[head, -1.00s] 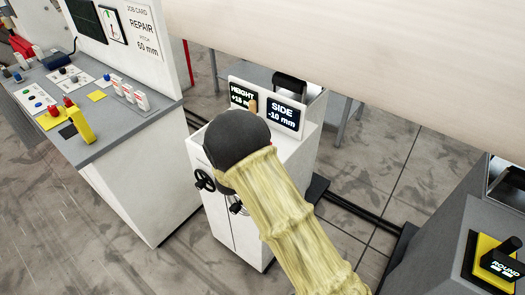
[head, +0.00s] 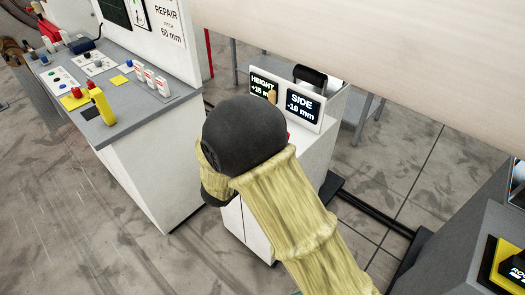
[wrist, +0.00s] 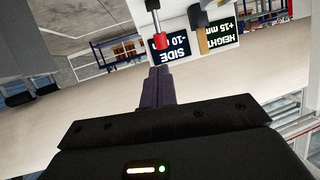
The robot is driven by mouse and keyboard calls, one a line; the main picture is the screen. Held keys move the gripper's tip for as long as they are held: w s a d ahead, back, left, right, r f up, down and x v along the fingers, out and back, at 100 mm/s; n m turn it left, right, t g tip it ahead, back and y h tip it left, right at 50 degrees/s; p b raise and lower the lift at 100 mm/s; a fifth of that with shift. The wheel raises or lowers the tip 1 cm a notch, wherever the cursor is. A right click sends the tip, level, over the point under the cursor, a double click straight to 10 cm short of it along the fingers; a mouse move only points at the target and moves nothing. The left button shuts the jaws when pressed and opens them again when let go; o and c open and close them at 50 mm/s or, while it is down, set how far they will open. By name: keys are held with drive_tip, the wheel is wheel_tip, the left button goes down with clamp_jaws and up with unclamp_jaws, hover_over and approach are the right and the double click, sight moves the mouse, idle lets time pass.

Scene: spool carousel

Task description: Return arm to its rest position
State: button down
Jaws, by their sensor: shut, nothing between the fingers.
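My arm, in a yellow sleeve (head: 290,225) with a dark rounded joint (head: 243,137), reaches up from the bottom of the head view. My gripper is hidden there. In the wrist view my gripper (wrist: 157,72) shows as narrow dark fingers, shut and empty. Ahead of it, beyond the fingertips, is a red-tipped part (wrist: 160,41); I cannot tell the gap between them. The white cabinet (head: 320,145) stands behind my arm, with its height display (head: 262,87) reading +15 mm and its side display (head: 303,106) reading -10 mm.
A large pale beam (head: 400,50) crosses the upper right. A grey unit (head: 480,240) stands at lower right. Bare floor (head: 80,220) is open at lower left.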

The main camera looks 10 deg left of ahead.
drive_tip(key=d+r+n+g+y, duration=0.3)
drive_tip(key=d+g+y, duration=0.15)
drive_tip(key=d, duration=0.65)
drive_tip(key=s+d+n+g, duration=0.1)
drive_tip(key=s+d+g, duration=0.5)
drive_tip(key=s+d, duration=0.9)
drive_tip(key=shift+s+d+r+n, duration=0.2)
drive_tip(key=shift+s+n, duration=0.2)
drive_tip(key=shift+s, duration=0.75)
